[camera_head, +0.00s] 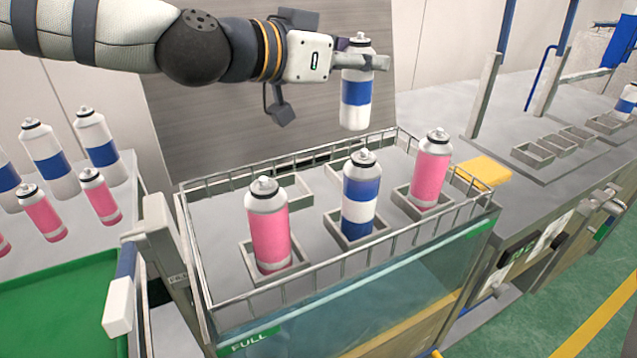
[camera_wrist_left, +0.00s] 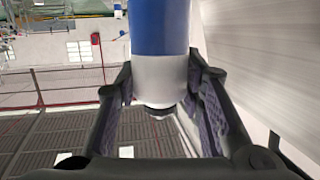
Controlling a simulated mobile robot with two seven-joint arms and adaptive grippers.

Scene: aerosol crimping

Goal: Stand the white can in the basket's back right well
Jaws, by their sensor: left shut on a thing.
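The white can (camera_head: 356,92), with a blue band, hangs nearly upright in my left gripper (camera_head: 364,61), which is shut around its upper part. The can's base is in the air over the basket's back side, clear of the basket floor. In the left wrist view the can (camera_wrist_left: 160,72) sits between the two fingers (camera_wrist_left: 160,112), its dark-rimmed top toward the camera. The wire-railed basket (camera_head: 222,222) has an empty back left well (camera_head: 306,184). The back right well is not clearly visible, behind the front cans. My right gripper is out of view.
The basket's front wells hold a pink can (camera_head: 268,222), a blue can with a white band (camera_head: 360,188) and another pink can (camera_head: 431,168). Several more cans stand on the left table (camera_head: 128,190). A yellow block (camera_head: 484,171) lies right of the basket.

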